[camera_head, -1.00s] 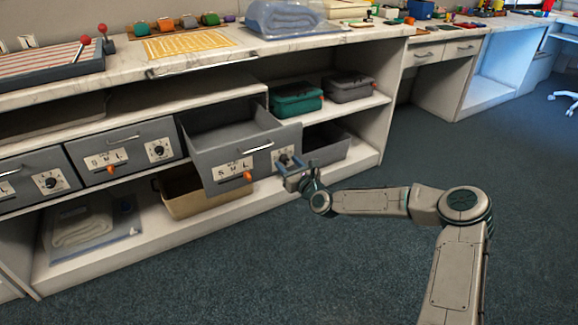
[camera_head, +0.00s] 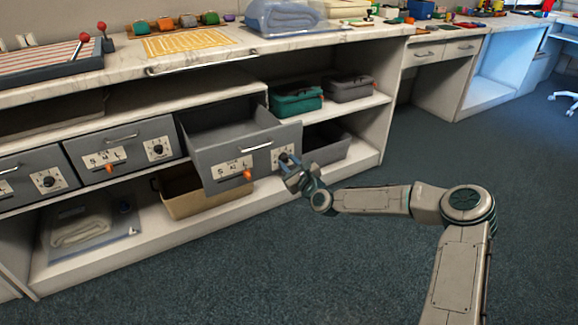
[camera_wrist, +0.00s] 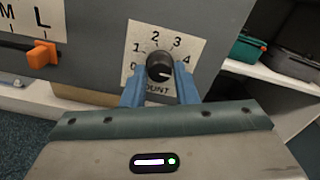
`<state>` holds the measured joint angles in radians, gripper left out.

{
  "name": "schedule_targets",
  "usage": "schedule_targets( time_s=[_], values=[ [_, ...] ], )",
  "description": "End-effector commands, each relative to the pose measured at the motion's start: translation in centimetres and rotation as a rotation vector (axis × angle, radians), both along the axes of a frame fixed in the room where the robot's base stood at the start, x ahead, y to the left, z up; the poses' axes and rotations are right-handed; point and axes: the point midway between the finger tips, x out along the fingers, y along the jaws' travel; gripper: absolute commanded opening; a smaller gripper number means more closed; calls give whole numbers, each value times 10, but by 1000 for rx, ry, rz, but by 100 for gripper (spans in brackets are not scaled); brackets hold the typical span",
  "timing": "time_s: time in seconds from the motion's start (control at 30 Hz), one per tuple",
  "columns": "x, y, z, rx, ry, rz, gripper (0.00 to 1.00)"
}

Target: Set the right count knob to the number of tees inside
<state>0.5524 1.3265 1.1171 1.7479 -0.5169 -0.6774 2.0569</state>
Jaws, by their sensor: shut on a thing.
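The right count knob (camera_wrist: 160,67) is a round black dial on a white plate (camera_wrist: 180,38) marked 0 to 4 and COUNT, on the front of the pulled-out grey drawer (camera_head: 222,150). My gripper (camera_wrist: 160,90) is shut on the knob, a blue finger on each side of it. It also shows at the drawer front in the head view (camera_head: 290,165). A pale mark on the knob's face points to the right, near the 4; its exact setting is hard to tell. The visible part of the open drawer's inside looks empty; its floor behind the front is hidden.
An orange size slider (camera_wrist: 41,54) sits at L on the same drawer front. A shut grey drawer (camera_head: 122,150) with its own slider and knob is to the left. A tan bin (camera_head: 190,195) is below. Carpet to the right is clear.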

Motion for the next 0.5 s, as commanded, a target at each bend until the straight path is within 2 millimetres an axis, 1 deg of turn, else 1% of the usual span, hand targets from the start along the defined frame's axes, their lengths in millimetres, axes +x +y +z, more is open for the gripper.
schedule_targets(
  time_s=[0.5],
  values=[
    [0,0,0,-407,-278,0,4]
  ],
)
